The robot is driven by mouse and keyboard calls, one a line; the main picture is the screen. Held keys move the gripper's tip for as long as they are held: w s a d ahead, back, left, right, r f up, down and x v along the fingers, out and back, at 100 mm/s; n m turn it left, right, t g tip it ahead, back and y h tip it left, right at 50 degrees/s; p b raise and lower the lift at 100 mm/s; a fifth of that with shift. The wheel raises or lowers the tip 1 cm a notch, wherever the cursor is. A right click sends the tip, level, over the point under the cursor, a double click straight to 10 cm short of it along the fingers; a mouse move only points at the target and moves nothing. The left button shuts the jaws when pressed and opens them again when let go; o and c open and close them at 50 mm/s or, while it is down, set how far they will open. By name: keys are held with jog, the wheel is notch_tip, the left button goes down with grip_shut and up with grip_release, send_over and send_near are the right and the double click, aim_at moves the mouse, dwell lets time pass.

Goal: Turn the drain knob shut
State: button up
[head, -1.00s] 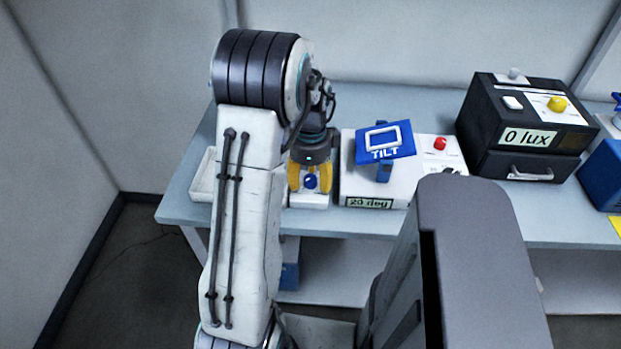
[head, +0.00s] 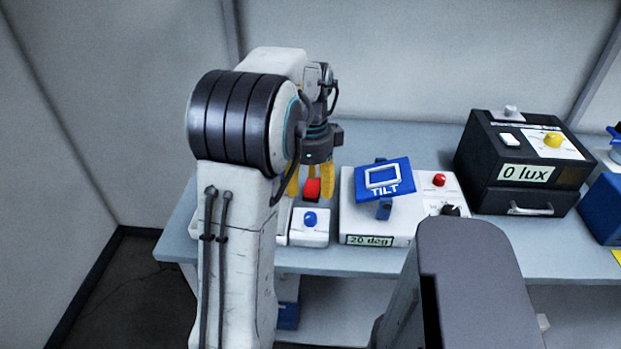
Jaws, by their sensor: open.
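A blue knob (head: 310,219), which may be the drain knob, sits on the front of a small white unit (head: 311,237) on the bench. My gripper (head: 312,186) has yellow fingers, points down and is open. Its fingers are behind the blue knob, to either side of the red part. I cannot tell whether they touch the red part. The blue knob is clear of the fingers. My arm hides the left side of the white unit.
Right of the white unit stands a white box with a blue TILT plate (head: 384,178), a red button (head: 438,180) and a "20 deg" display (head: 368,240). Farther right is a black "0 lux" box (head: 522,165) with a yellow knob (head: 553,140).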

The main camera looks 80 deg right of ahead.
jog(key=shift+r, duration=0.8)
dwell(0.4)
jog(key=f+n, duration=0.1)
jog(key=n, duration=0.2)
jog(key=a+f+n, duration=0.1)
jog(key=n, duration=0.3)
jog(key=f+n, duration=0.2)
jog(key=n, duration=0.2)
jog(key=shift+a+f, duration=0.1)
jog(key=shift+a, duration=0.2)
jog(key=w+a+r+n+t, duration=0.1)
jog(key=w+a+n, duration=0.6)
jog(key=a, duration=0.5)
jog(key=w+a+r+n+t, duration=0.1)
jog(key=w+a+r+n, duration=0.1)
jog(key=w+a+n, duration=0.5)
jog(key=w+a+r+n+t, duration=0.1)
jog(key=w+a+n, duration=0.6)
jog(key=a, duration=1.2)
jog(key=r+n, duration=0.1)
jog(key=n, duration=0.2)
jog(key=shift+r+t+p, duration=0.15)
jog(key=shift+t+p, duration=0.15)
jog(key=shift+p, duration=0.05)
